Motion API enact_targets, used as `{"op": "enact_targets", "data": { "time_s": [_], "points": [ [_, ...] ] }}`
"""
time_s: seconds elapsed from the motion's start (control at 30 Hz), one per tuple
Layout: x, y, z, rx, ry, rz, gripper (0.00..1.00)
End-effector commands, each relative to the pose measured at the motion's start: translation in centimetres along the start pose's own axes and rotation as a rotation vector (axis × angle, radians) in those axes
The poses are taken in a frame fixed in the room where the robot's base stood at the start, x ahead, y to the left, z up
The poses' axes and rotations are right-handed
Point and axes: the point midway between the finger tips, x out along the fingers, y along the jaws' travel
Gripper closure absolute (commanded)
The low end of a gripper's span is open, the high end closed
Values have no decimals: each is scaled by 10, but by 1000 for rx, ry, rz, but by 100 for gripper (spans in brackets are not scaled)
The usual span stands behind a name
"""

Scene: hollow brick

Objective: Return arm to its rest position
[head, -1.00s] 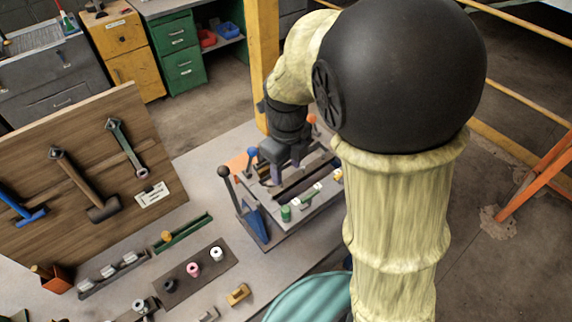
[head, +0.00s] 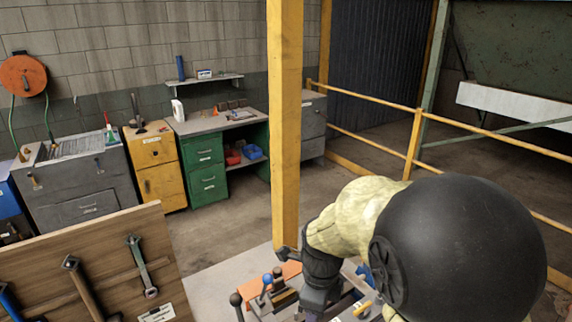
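My arm, pale yellow with a big black joint, fills the lower right of the head view. My gripper (head: 318,300) is the dark part at the arm's end, low in the picture, over the bench. Its fingers are mostly hidden or cut off by the bottom edge, so I cannot tell whether it is open or holds anything. Behind and beside it is a fixture (head: 262,303) with black and blue knobbed levers, only partly in view.
A wooden tool board (head: 105,262) with hanging tools stands at the left of the bench. A yellow post (head: 285,120) rises just behind the arm. Green drawers (head: 205,170), a yellow cabinet (head: 152,165) and grey drawers (head: 80,185) line the wall. Yellow railings (head: 375,140) run at the right.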

Motion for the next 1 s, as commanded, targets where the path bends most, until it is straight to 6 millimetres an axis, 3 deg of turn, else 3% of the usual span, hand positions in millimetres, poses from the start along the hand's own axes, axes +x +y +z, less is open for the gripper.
{"op": "enact_targets", "data": {
  "time_s": [0.53,1.0],
  "points": [
    [32,4,-56,-920,-4,-93,50],
    [53,16,-97,-1715,101,-175,50]
  ]
}}
